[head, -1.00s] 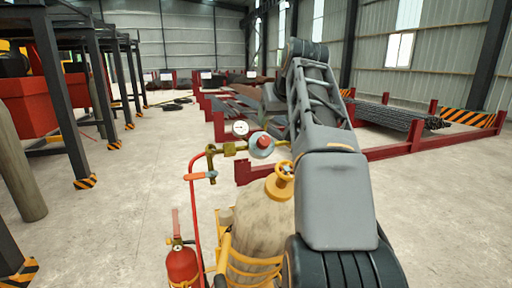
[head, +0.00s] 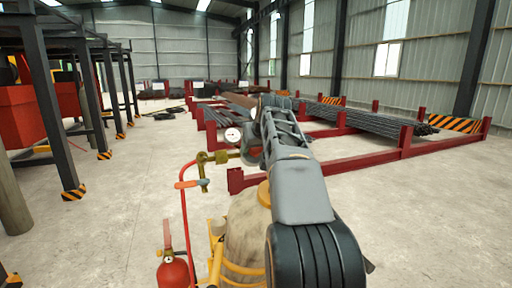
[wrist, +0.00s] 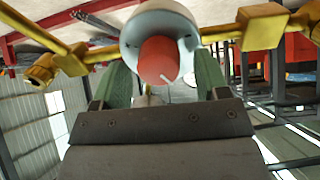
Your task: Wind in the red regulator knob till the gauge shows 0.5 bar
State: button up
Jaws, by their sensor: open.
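The red regulator knob (wrist: 159,60) shows in the wrist view, on the front of the round grey regulator body (wrist: 158,24). My gripper (wrist: 163,72) is open, with one green finger on each side of the knob. I cannot tell whether the fingers touch it. In the head view the knob is hidden behind my arm. The gauge (head: 233,135) is a small white dial just left of my arm's end; its reading is too small to tell. Brass fittings (head: 210,157) lead left from the regulator.
A beige gas cylinder (head: 247,235) stands in a yellow trolley frame (head: 217,255) below my arm. A red hose (head: 184,215) and a fire extinguisher (head: 174,270) are at its left. Red racks with bar bundles (head: 375,124) lie behind.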

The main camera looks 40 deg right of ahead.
jog(key=shift+w+f, duration=0.1)
jog(key=shift+c, duration=0.5)
jog(key=c, duration=0.8)
jog(key=shift+p, duration=0.3)
jog(key=shift+d+m, duration=0.1)
jog(key=shift+m, duration=0.6)
jog(key=o, duration=0.9)
